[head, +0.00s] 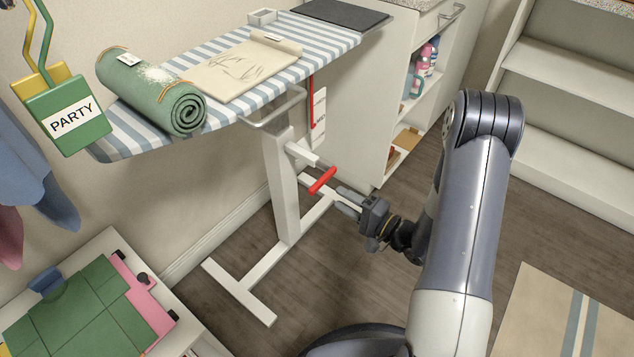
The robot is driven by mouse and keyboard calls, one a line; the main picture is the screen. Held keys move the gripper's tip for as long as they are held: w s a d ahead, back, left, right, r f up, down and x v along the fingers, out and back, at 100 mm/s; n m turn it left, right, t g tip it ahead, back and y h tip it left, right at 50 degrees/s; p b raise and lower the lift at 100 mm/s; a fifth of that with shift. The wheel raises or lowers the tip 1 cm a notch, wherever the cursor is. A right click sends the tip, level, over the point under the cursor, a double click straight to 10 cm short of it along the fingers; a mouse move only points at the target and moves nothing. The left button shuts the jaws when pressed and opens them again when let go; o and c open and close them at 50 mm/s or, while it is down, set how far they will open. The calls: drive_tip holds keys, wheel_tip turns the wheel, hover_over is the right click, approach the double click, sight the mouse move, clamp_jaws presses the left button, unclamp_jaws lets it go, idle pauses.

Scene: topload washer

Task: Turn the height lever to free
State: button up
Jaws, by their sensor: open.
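A red handle (322,180) sticks out from the white stand (285,190) of the ironing board, tilted up to the right. A thin red vertical bar (312,103) hangs under the board, next to a white label plate (319,118) whose lettering is too small to read. I cannot tell which red part is the height lever. My gripper (346,200) is open and empty, with its fingers pointing left toward the red handle. Its fingertips are just right of and below the handle; a small gap seems to separate them.
The striped ironing board (135,135) carries a green rolled mat (165,95) and a beige cloth (240,70). A grey metal bar (275,112) juts from its front edge. A white cabinet (375,120) stands behind my gripper. Wooden floor (340,270) is clear below.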

sight(321, 186)
drive_tip(key=b+x, duration=0.1)
drive_tip(key=x, duration=0.7)
drive_tip(key=shift+w+a, duration=0.25)
drive_tip(key=shift+a, duration=0.1)
clamp_jaws()
